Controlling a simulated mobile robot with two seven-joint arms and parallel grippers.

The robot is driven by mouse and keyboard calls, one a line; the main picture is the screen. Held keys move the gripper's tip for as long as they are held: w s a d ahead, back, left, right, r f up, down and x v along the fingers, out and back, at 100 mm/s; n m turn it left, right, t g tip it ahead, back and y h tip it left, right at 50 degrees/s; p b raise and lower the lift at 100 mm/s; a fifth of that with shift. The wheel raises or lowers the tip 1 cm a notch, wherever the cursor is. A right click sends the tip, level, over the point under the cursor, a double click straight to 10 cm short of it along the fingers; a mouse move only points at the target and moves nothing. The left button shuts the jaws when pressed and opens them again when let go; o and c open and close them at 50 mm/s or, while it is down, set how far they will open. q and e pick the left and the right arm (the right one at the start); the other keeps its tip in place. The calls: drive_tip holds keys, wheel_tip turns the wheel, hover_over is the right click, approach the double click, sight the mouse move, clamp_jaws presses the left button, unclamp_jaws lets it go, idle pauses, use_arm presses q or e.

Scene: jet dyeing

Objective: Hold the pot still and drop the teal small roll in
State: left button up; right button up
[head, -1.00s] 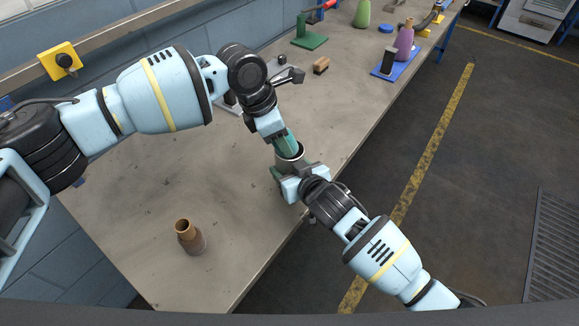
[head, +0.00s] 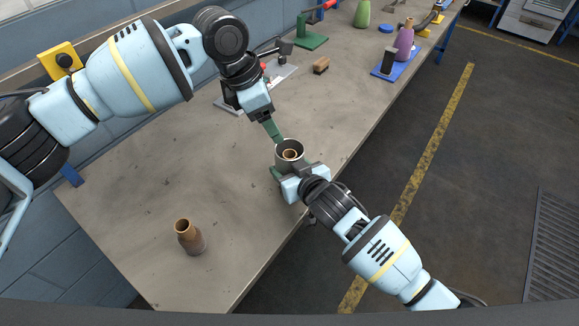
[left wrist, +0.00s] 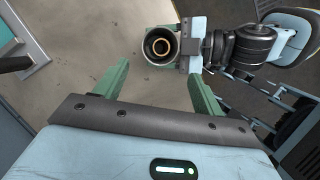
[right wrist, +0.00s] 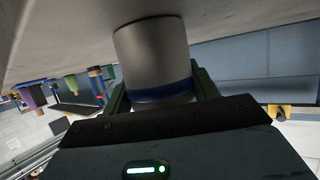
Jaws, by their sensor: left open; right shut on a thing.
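The pot (head: 280,158) is a grey open cylinder standing upright near the front edge of the table. My right gripper (head: 284,177) is shut on it from the front side. The right wrist view shows the pot's side (right wrist: 152,58), with a blue band, between the fingers. The small roll (head: 290,154) is inside the pot; only its copper-brown end ring shows, and its teal side is hidden. The ring also shows within the pot in the left wrist view (left wrist: 161,46). My left gripper (head: 273,130) is open and empty, just behind and above the pot.
The table's middle left is clear.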

use_arm(q)
drive_tip(key=shift+v, duration=2.65)
use_arm(e)
drive_tip(key=o, duration=1.2)
drive_tip(key=shift+v, duration=6.05)
use_arm(q)
drive_tip(key=shift+f, duration=0.1)
